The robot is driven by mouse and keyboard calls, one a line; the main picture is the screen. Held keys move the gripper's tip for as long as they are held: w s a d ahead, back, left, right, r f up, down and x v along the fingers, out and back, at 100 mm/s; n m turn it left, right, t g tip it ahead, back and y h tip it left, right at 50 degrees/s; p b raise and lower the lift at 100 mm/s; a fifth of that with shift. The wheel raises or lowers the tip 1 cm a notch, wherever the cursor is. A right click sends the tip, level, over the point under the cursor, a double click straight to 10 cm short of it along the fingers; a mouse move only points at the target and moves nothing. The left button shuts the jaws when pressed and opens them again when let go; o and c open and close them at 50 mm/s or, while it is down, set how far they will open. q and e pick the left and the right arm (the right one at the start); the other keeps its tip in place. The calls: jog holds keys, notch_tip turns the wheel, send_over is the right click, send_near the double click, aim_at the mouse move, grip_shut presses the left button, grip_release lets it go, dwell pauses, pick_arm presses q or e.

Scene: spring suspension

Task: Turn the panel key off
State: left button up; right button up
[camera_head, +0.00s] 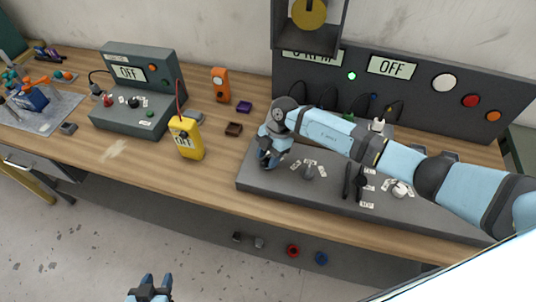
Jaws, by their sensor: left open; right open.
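The large grey control panel (323,196) lies along the right half of the bench, with an upright back part. I cannot make out the panel key; my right gripper and arm cover part of the panel. My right gripper (268,160) is open, pointing down over the panel's left end; contact with anything there cannot be told. My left gripper (151,287) is open and empty, low at the bottom edge, over the floor in front of the bench.
A smaller grey unit (130,117) reading OFF, a yellow meter (187,141) and an orange device (221,86) stand left of the panel. The front bench strip is clear.

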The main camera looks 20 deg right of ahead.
jog(key=shift+f, duration=0.1)
grip_shut()
pick_arm(q)
jog(key=shift+w+r, duration=0.15)
jog(key=shift+w, duration=0.15)
